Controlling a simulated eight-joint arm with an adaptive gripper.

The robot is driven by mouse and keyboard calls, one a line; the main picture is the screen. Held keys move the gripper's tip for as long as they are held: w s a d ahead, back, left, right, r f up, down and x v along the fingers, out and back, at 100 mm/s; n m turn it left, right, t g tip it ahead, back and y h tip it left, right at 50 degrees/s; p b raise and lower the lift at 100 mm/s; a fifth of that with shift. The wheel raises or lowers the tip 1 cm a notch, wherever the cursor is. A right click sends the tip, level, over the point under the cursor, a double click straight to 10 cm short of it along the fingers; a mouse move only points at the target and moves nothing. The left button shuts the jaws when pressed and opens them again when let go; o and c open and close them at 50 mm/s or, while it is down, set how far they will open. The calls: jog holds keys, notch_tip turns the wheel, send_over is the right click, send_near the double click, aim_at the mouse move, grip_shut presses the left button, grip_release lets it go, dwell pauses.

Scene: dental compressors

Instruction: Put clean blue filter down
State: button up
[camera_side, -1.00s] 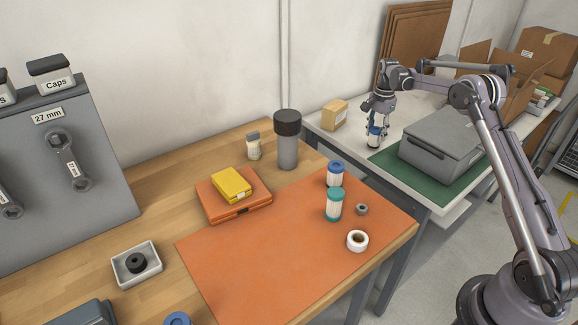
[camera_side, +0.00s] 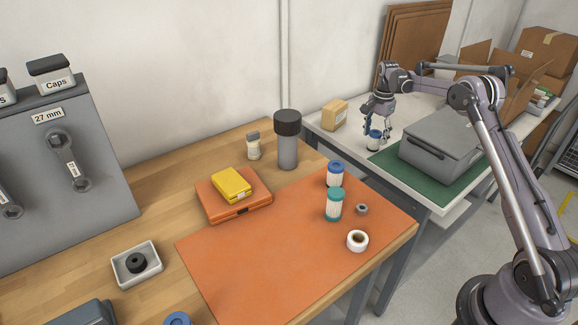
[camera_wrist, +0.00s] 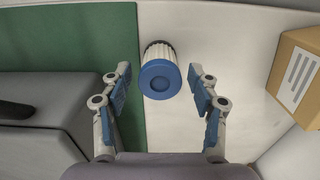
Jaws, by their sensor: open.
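The blue-capped filter (camera_side: 374,141) stands upright on the white table, by the edge of the green mat. In the wrist view the filter (camera_wrist: 160,78) shows its blue top and white pleated side, just beyond and between the fingertips. My gripper (camera_side: 380,130) is open around or just above it. In the wrist view both fingers of my gripper (camera_wrist: 165,88) are spread, with a gap on each side of the filter. Another blue-capped filter (camera_side: 335,173) and a teal-capped filter (camera_side: 334,204) stand on the orange mat.
A grey case (camera_side: 447,143) sits on the green mat (camera_side: 390,158) right of my gripper. A small cardboard box (camera_side: 334,114) stands to the left. The wooden bench holds a dark-capped cylinder (camera_side: 288,145), a tape roll (camera_side: 357,240) and a yellow box (camera_side: 231,184).

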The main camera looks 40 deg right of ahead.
aim_at(376, 132)
notch_tip(376, 132, up, 11)
jog(key=s+a+r+n+t, duration=0.2)
jog(key=s+a+r+n, duration=0.3)
jog(key=a, duration=0.4)
jog(key=s+a+r+n+t, duration=0.1)
jog(key=s+a+r+n, duration=0.2)
jog(key=a+r, duration=0.55)
jog(key=s+a+f+n+t, duration=0.2)
jog(key=s+a+f+n, duration=0.3)
jog(key=s+a, duration=0.2)
jog(key=s+a+f+n+t, duration=0.2)
jog(key=s+a+f+n, duration=0.3)
jog(key=s, duration=0.6)
jog(key=a, duration=0.2)
jog(key=shift+s+a, duration=0.3)
